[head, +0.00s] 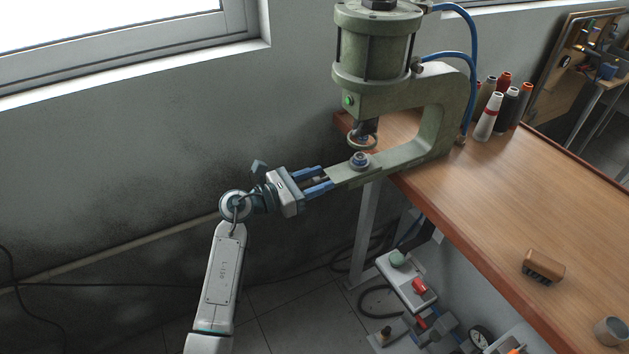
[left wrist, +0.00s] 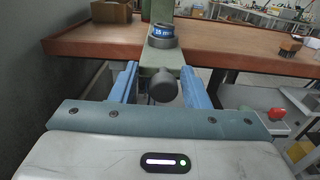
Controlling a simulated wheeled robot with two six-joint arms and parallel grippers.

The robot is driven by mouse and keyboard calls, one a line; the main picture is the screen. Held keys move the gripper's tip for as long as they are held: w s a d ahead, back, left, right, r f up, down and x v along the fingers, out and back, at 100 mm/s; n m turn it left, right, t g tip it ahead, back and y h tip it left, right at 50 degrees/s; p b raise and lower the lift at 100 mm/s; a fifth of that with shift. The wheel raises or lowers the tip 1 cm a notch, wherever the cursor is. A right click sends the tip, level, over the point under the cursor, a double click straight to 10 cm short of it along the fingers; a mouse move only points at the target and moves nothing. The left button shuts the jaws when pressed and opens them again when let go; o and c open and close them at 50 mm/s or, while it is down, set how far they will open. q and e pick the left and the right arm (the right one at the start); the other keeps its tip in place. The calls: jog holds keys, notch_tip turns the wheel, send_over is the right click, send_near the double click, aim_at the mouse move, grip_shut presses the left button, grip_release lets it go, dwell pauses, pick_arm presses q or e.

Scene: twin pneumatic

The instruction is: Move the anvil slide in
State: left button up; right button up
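The green pneumatic press (head: 437,105) stands at the table's left corner. Its slide arm (head: 352,177) sticks out past the table edge toward my left gripper. The anvil (head: 360,160), a round piece with a blue ring, sits on the arm below the press head (head: 362,138); it also shows in the left wrist view (left wrist: 162,36). A dark round knob (left wrist: 163,87) is at the near end of the slide. My left gripper (head: 324,178) has its blue fingers apart on both sides of the knob, with visible gaps. My right gripper is not in view.
A valve unit (head: 408,286) sits below the table. The wall is close behind my left arm.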

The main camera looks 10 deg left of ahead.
pick_arm(q)
jog(key=shift+s+d, duration=0.2)
dwell(0.4)
jog(key=shift+a+f, duration=0.1)
jog(key=shift+a, duration=0.1)
jog(key=b+v, duration=0.3)
jog(key=v, duration=0.7)
jog(key=shift+s+a, duration=0.2)
jog(key=shift+s, duration=0.1)
